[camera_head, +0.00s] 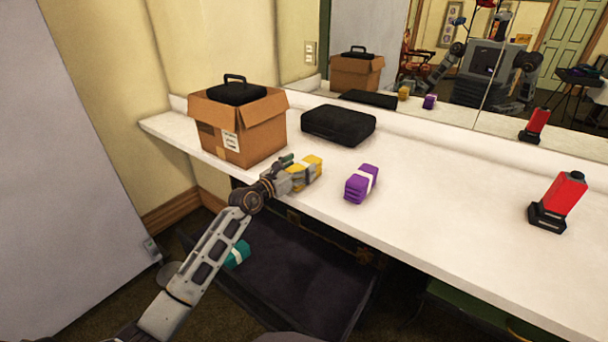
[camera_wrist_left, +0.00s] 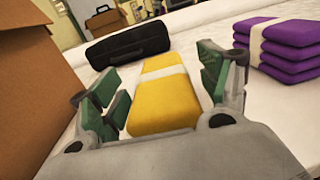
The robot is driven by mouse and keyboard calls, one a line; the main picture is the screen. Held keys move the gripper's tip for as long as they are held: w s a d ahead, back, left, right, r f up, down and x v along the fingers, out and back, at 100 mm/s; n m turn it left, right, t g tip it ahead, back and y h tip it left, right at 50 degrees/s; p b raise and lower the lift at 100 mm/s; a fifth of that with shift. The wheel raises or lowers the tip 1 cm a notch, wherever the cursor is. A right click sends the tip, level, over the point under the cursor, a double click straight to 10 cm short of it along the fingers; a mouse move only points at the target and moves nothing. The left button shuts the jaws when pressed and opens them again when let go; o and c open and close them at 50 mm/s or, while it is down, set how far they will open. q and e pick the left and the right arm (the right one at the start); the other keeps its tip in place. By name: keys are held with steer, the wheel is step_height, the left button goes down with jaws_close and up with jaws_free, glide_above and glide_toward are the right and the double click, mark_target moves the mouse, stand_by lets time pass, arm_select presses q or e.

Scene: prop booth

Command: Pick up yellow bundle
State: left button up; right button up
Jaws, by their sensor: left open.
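The yellow bundle (camera_head: 313,164) with a white band lies on the white counter, partly hidden by my left gripper in the head view. In the left wrist view the yellow bundle (camera_wrist_left: 164,102) lies between the green-padded fingers. My left gripper (camera_head: 298,171) is open, with one finger on each side of the bundle; it also shows in the left wrist view (camera_wrist_left: 160,90). I cannot tell whether either finger touches it. My right gripper is not directly in view.
A purple bundle (camera_head: 361,183) lies just right of the yellow one. An open cardboard box (camera_head: 240,130) stands left, holding a black case. Another black case (camera_head: 338,124) lies behind. A red and black object (camera_head: 557,203) stands at right. A mirror backs the counter (camera_head: 440,200).

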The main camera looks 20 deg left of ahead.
arm_select(q)
steer(key=shift+w+d, duration=0.1)
steer(key=shift+w, duration=0.2)
arm_select(e)
steer(key=shift+w+r, duration=0.15)
steer(key=shift+r, duration=0.2)
arm_select(q)
steer(key=shift+c, duration=0.3)
arm_select(e)
steer(key=shift+f, duration=0.1)
arm_select(q)
steer(key=c, duration=1)
steer(key=shift+c, duration=0.4)
steer(key=shift+r, duration=0.15)
